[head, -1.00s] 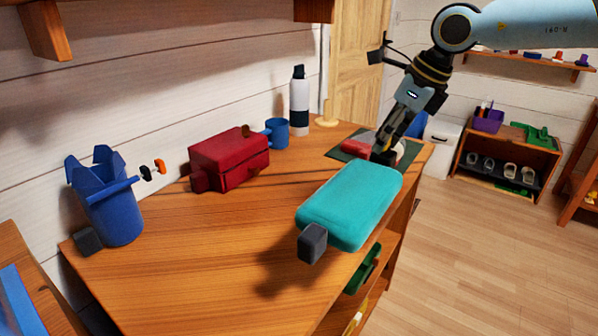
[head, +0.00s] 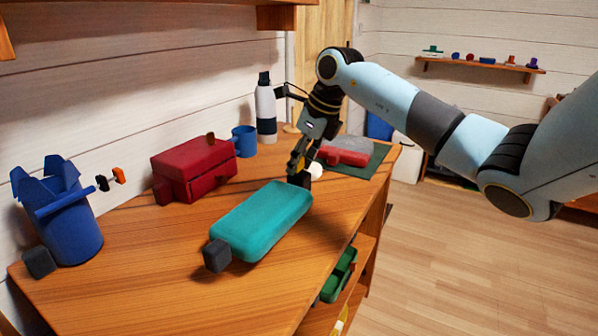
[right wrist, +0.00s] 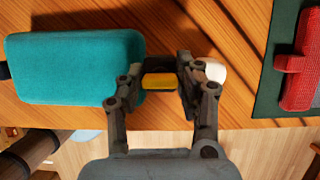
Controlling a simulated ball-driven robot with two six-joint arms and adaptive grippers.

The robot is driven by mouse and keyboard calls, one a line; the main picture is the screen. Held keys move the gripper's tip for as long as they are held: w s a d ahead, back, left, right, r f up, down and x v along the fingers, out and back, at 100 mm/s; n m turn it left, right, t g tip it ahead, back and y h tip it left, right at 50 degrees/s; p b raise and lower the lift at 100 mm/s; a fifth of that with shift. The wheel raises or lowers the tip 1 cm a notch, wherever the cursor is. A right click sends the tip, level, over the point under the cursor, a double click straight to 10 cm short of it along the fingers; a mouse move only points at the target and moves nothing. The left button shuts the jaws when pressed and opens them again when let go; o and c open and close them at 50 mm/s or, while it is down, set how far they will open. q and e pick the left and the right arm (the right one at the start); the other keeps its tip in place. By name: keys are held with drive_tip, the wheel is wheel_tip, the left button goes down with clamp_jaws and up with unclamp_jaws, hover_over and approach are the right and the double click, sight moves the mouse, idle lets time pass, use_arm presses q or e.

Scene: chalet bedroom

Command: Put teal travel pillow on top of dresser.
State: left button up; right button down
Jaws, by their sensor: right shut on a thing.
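The teal travel pillow (head: 262,222) is a rounded slab with a dark block at its near end, lying level on or just above the wooden dresser top (head: 150,285). It also shows in the right wrist view (right wrist: 75,68). My right gripper (head: 298,178) is at the pillow's far end, shut on its end piece, which the fingers mostly hide. In the right wrist view my right gripper (right wrist: 158,82) has a small yellow piece showing between its fingers. I cannot tell whether the pillow touches the wood. My left gripper is not in view.
A blue bin (head: 68,222), red box (head: 195,168), blue mug (head: 245,141) and bottle (head: 265,108) stand along the wall side. A red item (head: 343,156) lies on a dark green mat (head: 362,169). A white round thing (right wrist: 216,71) is beside the right finger. The front-left top is clear.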

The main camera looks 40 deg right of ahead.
wheel_tip(320, 180, down, 3)
drive_tip(key=shift+r, duration=0.1)
drive_tip(key=c, duration=0.9)
unclamp_jaws()
drive_tip(key=shift+r, duration=0.1)
drive_tip(key=v, duration=1.2)
